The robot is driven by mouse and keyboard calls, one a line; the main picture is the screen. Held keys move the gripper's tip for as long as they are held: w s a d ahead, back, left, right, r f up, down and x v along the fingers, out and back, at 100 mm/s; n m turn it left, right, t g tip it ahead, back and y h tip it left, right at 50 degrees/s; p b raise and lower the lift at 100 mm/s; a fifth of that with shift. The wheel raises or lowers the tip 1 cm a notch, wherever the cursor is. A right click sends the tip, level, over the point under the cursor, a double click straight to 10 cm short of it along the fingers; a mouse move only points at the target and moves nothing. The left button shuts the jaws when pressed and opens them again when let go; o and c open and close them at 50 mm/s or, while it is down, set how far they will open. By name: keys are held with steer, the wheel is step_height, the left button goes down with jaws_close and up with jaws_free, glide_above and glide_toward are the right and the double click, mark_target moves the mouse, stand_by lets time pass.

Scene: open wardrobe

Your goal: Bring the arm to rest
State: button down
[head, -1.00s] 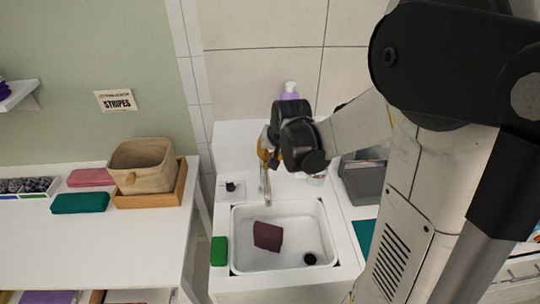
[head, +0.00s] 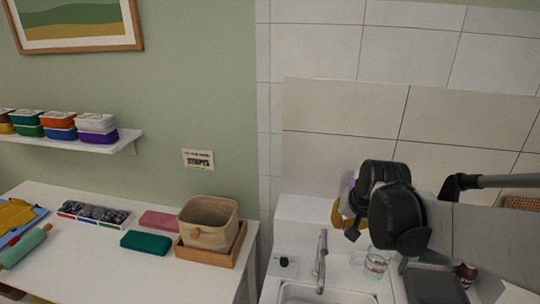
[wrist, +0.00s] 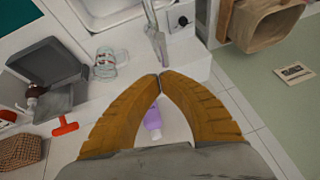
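My gripper (wrist: 161,75) shows in the wrist view with its two ochre fingers meeting at the tips. Nothing is held between them; a purple bottle (wrist: 153,120) shows through the gap behind the tips. In the head view my arm comes in from the right, in front of the tiled wall above the sink counter. The ochre fingers are mostly hidden there behind the dark wrist.
The sink (head: 310,294), tap (head: 321,262) and a glass (head: 376,264) lie below the arm. A grey bin (head: 432,285) stands to the right. At left, a white table (head: 85,262) carries a woven basket (head: 208,222); a shelf (head: 125,141) holds several lidded boxes.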

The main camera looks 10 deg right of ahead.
steer(key=s+a+f+n+b, duration=0.2)
steer(key=s+a+f+b, duration=0.4)
steer(key=s+b, duration=0.2)
steer(key=shift+a+n+t+b, duration=0.3)
steer(key=shift+a+n+b, duration=0.05)
steer(key=shift+a+n, duration=0.05)
steer(key=c, duration=2)
jaws_free()
steer(key=s+a+f+n+b, duration=0.1)
steer(key=s+f+b, duration=0.1)
steer(key=s+a+f+b, duration=0.1)
steer(key=s+f, duration=0.1)
steer(key=s+a+f+n+b, duration=0.1)
steer(key=s+b, duration=0.1)
steer(key=shift+s+a+f+n+t+y+b, duration=0.3)
steer(key=shift+s+f, duration=0.1)
steer(key=o, duration=0.7)
steer(key=shift+s+a+f, duration=0.1)
steer(key=shift+s, duration=0.1)
steer(key=shift+c, duration=0.2)
step_height(320, 180, up, 6)
steer(key=m+g+p, duration=0.2)
steer(key=m+p, duration=0.3)
steer(key=p, duration=1.4)
glide_above(325, 246)
steer(key=s, duration=0.4)
steer(key=b+x, duration=0.2)
steer(key=x, duration=0.8)
steer(key=shift+w, duration=0.2)
